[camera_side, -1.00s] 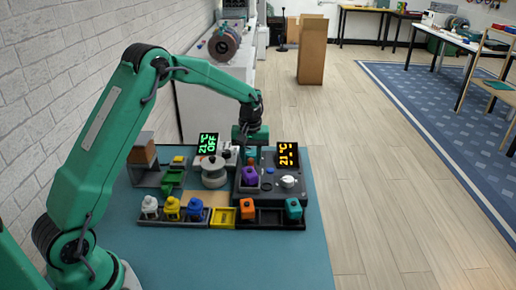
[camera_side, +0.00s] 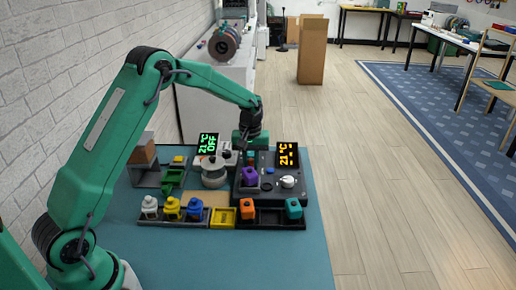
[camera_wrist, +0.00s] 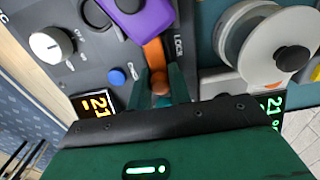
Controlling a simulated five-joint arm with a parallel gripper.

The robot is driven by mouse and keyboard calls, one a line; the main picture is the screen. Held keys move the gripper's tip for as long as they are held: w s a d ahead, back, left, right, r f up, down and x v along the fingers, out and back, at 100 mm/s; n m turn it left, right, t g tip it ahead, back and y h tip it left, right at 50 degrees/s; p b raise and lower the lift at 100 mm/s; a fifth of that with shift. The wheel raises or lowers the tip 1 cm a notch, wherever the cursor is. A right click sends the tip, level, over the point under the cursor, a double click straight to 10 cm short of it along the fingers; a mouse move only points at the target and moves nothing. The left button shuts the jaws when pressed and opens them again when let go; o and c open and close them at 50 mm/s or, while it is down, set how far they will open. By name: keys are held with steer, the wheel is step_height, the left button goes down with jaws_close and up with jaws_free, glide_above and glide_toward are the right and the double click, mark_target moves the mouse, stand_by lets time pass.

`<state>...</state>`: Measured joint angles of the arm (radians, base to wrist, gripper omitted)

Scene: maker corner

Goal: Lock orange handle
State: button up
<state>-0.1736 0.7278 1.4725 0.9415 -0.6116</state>
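The orange handle (camera_wrist: 154,54) shows in the wrist view as a short bar with a rounded brown-orange end. It lies on a dark grey device (camera_wrist: 85,42), beside the printed word LOCK, and a purple block (camera_wrist: 142,18) covers part of it from above. My gripper (camera_wrist: 161,72) has one finger on each side of the handle; I cannot tell whether they press on it. In the side view my gripper (camera_side: 249,148) is low behind the purple block (camera_side: 250,174) on the device (camera_side: 266,184), and the handle is mostly hidden there.
The device carries a lit display (camera_side: 287,155) and a white knob (camera_side: 288,181). A row of trays in front holds an orange block (camera_side: 247,209) and several others. The front of the teal mat (camera_side: 240,262) is clear.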

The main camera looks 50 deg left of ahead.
steer(key=shift+s+d, duration=0.95)
stand_by(0.9)
steer(key=o, duration=0.6)
steer(key=shift+c, duration=0.2)
steer(key=shift+r, duration=0.2)
steer(key=shift+r, duration=3.3)
steer(key=shift+r, duration=0.1)
